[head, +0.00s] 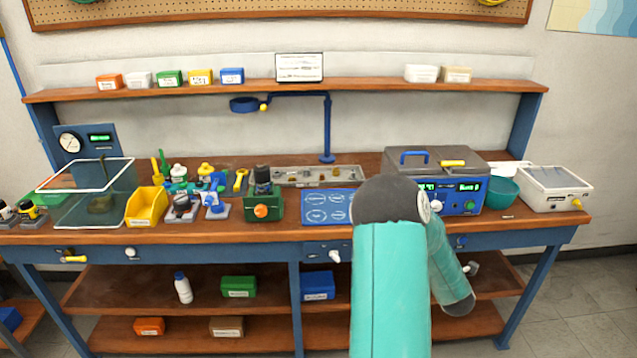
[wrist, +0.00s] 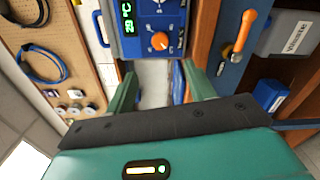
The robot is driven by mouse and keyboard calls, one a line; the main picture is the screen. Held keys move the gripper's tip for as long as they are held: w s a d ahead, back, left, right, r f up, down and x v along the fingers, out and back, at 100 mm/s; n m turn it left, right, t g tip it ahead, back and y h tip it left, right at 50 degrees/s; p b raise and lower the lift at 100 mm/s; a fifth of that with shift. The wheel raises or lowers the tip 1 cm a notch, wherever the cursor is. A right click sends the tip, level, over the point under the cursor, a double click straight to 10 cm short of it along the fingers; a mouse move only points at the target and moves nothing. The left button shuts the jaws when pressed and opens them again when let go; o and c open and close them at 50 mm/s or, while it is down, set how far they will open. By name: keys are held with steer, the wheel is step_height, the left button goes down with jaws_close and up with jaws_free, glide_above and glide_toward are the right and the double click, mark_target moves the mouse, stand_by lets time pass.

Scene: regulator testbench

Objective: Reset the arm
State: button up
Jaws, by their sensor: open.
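My gripper (wrist: 162,88) shows in the wrist view with its two green fingers apart and nothing between them. In the head view my teal arm rises in front of the bench, bends at a dark grey joint and goes down to the right. My gripper cannot be made out in the head view. In the wrist view, beyond the fingertips, there is a blue unit (wrist: 150,35) with a green display and an orange knob (wrist: 160,41). The fingers do not appear to touch it.
The workbench (head: 290,222) carries a yellow bin (head: 146,206), a green fixture (head: 263,205), a blue mat (head: 322,206), a grey-topped blue unit (head: 432,172) and a teal bowl (head: 503,190). My arm overlaps the bench front in view. The wrist view also shows a pegboard (wrist: 85,75) with cables.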

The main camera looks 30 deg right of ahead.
steer(key=w+a+r+m+g, duration=0.3)
steer(key=w+a+r+m, duration=0.4)
steer(key=w+a+r, duration=0.15)
steer(key=a+r+m+g+y, duration=0.2)
steer(key=a+r+m+y, duration=0.15)
steer(key=a, duration=1.15)
steer(key=s+a+r+m+g+y, duration=0.2)
steer(key=s+a, duration=0.7)
steer(key=a, duration=0.4)
steer(key=s+a+r+m+g+y, duration=0.1)
steer(key=s+a+r+g+y, duration=0.1)
steer(key=s+a, duration=0.8)
steer(key=a+y, duration=0.1)
steer(key=a, duration=0.3)
steer(key=shift+a+m+g+y, duration=0.25)
steer(key=shift+m+g+y, duration=0.1)
steer(key=shift+g, duration=0.05)
steer(key=c, duration=0.4)
steer(key=shift+d, duration=0.1)
